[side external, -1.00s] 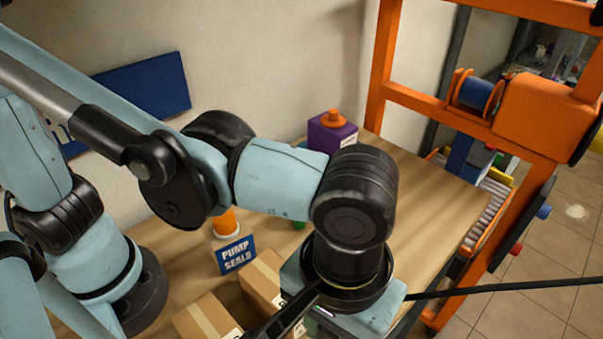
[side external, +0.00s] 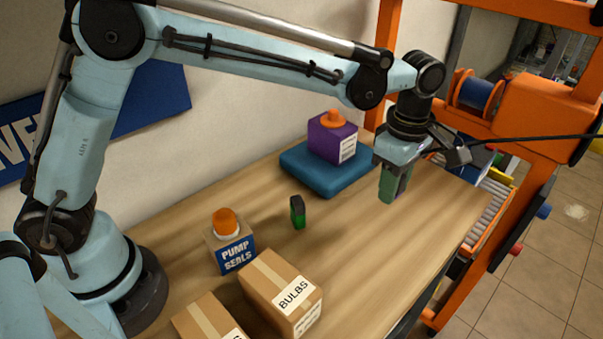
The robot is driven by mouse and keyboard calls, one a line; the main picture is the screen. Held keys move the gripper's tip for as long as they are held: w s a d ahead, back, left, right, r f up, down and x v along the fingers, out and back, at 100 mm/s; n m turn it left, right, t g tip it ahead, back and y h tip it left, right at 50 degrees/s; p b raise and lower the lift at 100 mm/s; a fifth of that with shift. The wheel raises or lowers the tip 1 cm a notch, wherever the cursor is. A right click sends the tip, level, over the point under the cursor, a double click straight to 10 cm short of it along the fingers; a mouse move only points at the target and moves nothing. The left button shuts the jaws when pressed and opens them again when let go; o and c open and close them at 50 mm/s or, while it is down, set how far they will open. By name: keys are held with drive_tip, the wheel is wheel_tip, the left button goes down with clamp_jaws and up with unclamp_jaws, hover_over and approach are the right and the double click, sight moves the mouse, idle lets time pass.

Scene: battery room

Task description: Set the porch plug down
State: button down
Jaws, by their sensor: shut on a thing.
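My gripper (side external: 398,165) points down over the right part of the wooden table (side external: 345,240). It is shut on a green block (side external: 392,186), whose lower part shows below the jaws. I cannot tell whether the block touches the table top or hangs just above it. A smaller upright green piece with a dark top (side external: 298,213) stands on the table left of my gripper, apart from it. No readable label tells me which of the two is the porch plug.
A purple box (side external: 328,142) with an orange knob sits on a blue pad (side external: 305,172) behind. A "PUMP SEALS" box (side external: 234,254) with an orange dome and a "BULBS" carton (side external: 272,290) stand front left. An orange frame (side external: 535,185) rises at right. The table's right front is bare.

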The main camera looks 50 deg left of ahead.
drive_tip(key=w+a+f, duration=0.4)
drive_tip(key=w+a, duration=0.1)
drive_tip(key=shift+w+f, duration=0.35)
drive_tip(key=shift+f, duration=1.95)
drive_tip(key=shift+f, duration=0.15)
drive_tip(key=c, duration=0.8)
unclamp_jaws()
drive_tip(key=shift+c, duration=0.2)
